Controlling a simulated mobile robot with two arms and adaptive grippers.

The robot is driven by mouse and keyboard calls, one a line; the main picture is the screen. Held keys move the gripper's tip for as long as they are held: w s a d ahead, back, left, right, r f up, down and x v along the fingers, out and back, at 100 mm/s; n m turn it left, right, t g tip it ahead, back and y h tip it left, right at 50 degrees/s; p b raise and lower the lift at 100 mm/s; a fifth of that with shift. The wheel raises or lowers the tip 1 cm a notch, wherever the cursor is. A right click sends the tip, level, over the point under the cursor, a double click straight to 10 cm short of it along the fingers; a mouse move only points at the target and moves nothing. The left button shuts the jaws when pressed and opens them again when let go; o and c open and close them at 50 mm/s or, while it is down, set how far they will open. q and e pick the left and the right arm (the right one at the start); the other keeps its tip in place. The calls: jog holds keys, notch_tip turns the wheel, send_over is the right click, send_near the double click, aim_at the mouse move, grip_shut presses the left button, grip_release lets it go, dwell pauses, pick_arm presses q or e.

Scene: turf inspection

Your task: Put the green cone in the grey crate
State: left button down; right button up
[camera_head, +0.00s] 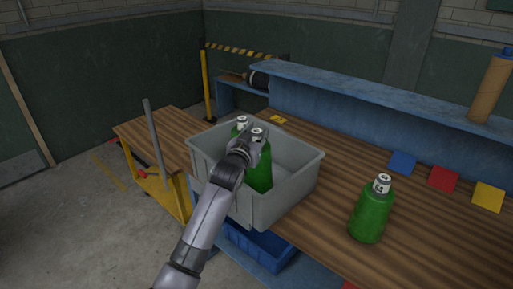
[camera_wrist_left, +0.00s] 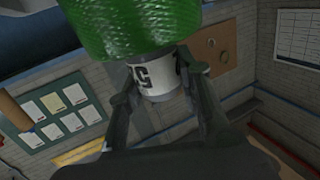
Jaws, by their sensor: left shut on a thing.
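I see no cone shape; the green things are bottle-like with white, marked necks. My left gripper (camera_head: 256,146) is shut on the neck of one green bottle (camera_head: 261,177), whose body reaches down inside the grey crate (camera_head: 292,190). I cannot tell if it touches the crate floor. In the left wrist view, the fingers (camera_wrist_left: 165,85) grip the white neck below the green body (camera_wrist_left: 135,25). A second green bottle (camera_head: 242,122) shows behind the gripper at the crate, mostly hidden. A third green bottle (camera_head: 371,214) stands upright on the wooden bench. My right gripper is not in view.
The grey crate stands on the wooden bench (camera_head: 320,240). Blue (camera_head: 402,163), red (camera_head: 443,179) and yellow (camera_head: 488,196) squares lie at the bench's right. A blue shelf (camera_head: 370,100) runs behind, with a brown cylinder (camera_head: 491,87) on it. A blue bin (camera_head: 262,245) sits below.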

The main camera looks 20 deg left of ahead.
pick_arm(q)
jog(key=shift+f, duration=0.45)
notch_tip(320, 180, down, 3)
jog(key=shift+f, duration=0.5)
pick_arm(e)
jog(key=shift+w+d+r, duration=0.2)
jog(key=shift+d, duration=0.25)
pick_arm(q)
jog(key=c, duration=1.6)
grip_release()
jog(key=shift+f, duration=0.35)
jog(key=o, duration=0.4)
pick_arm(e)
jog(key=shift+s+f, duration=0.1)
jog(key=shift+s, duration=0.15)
pick_arm(q)
jog(key=shift+o, duration=0.2)
jog(key=shift+r, duration=0.1)
